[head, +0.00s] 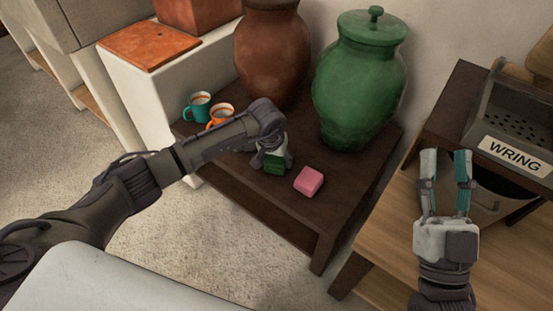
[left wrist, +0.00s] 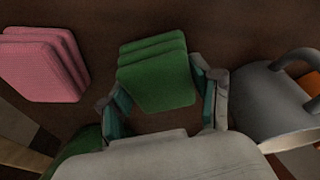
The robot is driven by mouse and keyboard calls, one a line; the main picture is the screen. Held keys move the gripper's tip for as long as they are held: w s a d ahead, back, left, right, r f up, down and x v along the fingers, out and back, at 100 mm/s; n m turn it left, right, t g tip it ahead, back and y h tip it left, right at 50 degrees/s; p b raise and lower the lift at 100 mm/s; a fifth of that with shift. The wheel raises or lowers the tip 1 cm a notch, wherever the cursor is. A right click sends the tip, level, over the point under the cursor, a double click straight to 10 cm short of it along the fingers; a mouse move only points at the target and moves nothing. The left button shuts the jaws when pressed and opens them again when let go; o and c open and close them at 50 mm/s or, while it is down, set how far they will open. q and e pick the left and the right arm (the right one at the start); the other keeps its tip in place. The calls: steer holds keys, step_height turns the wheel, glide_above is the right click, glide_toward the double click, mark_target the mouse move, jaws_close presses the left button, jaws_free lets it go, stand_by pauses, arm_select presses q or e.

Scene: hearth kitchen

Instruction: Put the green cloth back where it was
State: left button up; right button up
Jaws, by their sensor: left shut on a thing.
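The green cloth (head: 273,167) is a small folded stack over the dark low table (head: 255,190). It also shows in the left wrist view (left wrist: 156,72), between the fingers. My left gripper (head: 272,158) is shut on it and points down at the table. I cannot tell whether the cloth touches the tabletop. A folded pink cloth (head: 308,181) lies just right of it and shows in the left wrist view (left wrist: 45,63). My right gripper (head: 447,168) is open and empty, in front of the grey bin marked WRING (head: 514,155).
A brown jar (head: 270,52) and a lidded green jar (head: 360,85) stand at the table's back. A teal mug (head: 196,108) and an orange mug (head: 220,116) stand at the left. The front strip is clear. A wooden table (head: 390,245) is at the right.

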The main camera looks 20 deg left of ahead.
arm_select(q)
steer(key=shift+f, duration=0.1)
steer(key=o, duration=1.2)
